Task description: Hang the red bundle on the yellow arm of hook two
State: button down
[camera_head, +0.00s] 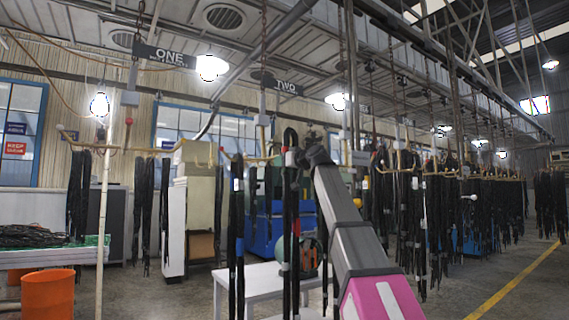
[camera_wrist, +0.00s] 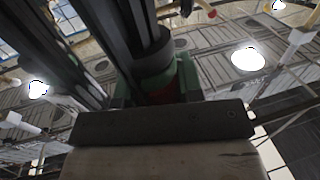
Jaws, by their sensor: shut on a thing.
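The red bundle (camera_head: 296,226), black hoses with a red band, hangs upright near the middle of the head view. In the wrist view its dark hoses (camera_wrist: 150,25) run up between green fingers. My gripper (camera_wrist: 165,88) is shut on it, with a bit of red showing between the fingers. In the head view the gripper is mostly hidden at the top of my arm. Hook two is marked by the TWO sign (camera_head: 276,83); its hanger (camera_head: 262,120) carries pale yellowish arms (camera_head: 258,158) just left of the bundle. Whether the bundle touches an arm I cannot tell.
A black bundle with a blue band (camera_head: 239,246) hangs just left of mine. A white table (camera_head: 262,277) stands below. Many dark bundles (camera_head: 410,200) hang at the right. Hook one's sign (camera_head: 168,56) and an orange barrel (camera_head: 48,294) are at the left.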

jog(key=w+a+f, duration=0.4)
jog(key=w+f, duration=0.2)
jog(key=w, duration=0.1)
jog(key=shift+a+f, duration=0.3)
jog(key=shift+f, duration=0.1)
dwell(1.6)
dwell(0.6)
jog(key=c, duration=0.8)
grip_release()
jog(key=shift+o, duration=0.6)
jog(key=shift+f, duration=0.15)
